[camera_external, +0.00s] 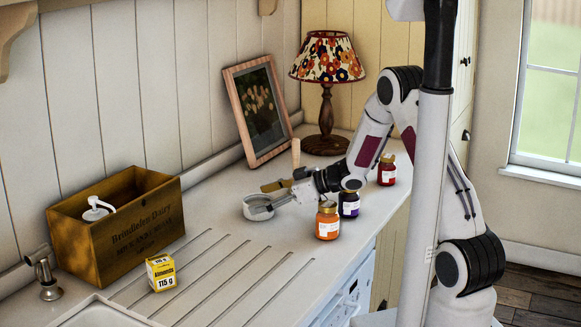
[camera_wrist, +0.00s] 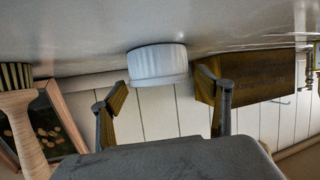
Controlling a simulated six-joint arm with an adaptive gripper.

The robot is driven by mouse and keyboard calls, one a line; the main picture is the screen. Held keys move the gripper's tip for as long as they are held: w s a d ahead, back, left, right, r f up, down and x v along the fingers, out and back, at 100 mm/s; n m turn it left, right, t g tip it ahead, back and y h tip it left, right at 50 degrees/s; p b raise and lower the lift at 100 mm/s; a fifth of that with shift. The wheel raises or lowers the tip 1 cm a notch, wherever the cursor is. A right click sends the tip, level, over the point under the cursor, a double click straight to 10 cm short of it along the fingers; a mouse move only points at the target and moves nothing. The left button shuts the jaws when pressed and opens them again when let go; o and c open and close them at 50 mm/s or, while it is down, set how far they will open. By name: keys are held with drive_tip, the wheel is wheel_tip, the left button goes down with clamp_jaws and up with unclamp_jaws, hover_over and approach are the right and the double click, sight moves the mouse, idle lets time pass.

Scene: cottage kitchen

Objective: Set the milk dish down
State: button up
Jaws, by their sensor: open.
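The milk dish is a small round white dish with a ribbed side. It sits on the pale worktop in the external view (camera_external: 257,208), near the grooved drainer, and shows upside down in the wrist view (camera_wrist: 158,62), where its base appears to meet the worktop. My gripper (camera_external: 277,190) is low over the worktop just right of the dish. In the wrist view my gripper (camera_wrist: 165,98) has its two fingers spread wide with nothing between them. The dish is beyond the fingertips, roughly centred between them. The external view does not show clearly whether a finger touches it.
An orange jar (camera_external: 328,221), a dark jar (camera_external: 349,205) and a red jar (camera_external: 387,171) stand near my arm. A wooden crate (camera_external: 118,228) and a yellow box (camera_external: 161,272) are left. A wooden-handled brush (camera_wrist: 22,130), picture frame (camera_external: 258,110) and lamp (camera_external: 326,100) stand behind.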

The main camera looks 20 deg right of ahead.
drive_tip(key=v, duration=1)
drive_tip(key=shift+d, duration=0.2)
drive_tip(key=shift+r, duration=0.15)
idle(0.4)
drive_tip(key=shift+w+d+r, duration=0.3)
drive_tip(key=shift+d+r, duration=0.05)
drive_tip(key=shift+d, duration=0.05)
drive_tip(key=d+r+m+t+h, duration=0.55)
drive_tip(key=d+r+h, duration=0.35)
drive_tip(key=d+r, duration=0.45)
drive_tip(key=s+d+m+g+h, duration=0.2)
drive_tip(key=s+d+m+h, duration=0.2)
drive_tip(key=s+d, duration=0.55)
drive_tip(key=s+a+f+m+g, duration=0.1)
drive_tip(key=s+a+g, duration=0.1)
drive_tip(key=s, duration=1)
drive_tip(key=s+a+f+m+g+y, duration=0.1)
drive_tip(key=s+a+f+m+g, duration=0.1)
drive_tip(key=s, duration=1)
drive_tip(key=shift+a+g, duration=0.35)
drive_tip(key=shift+g, duration=0.1)
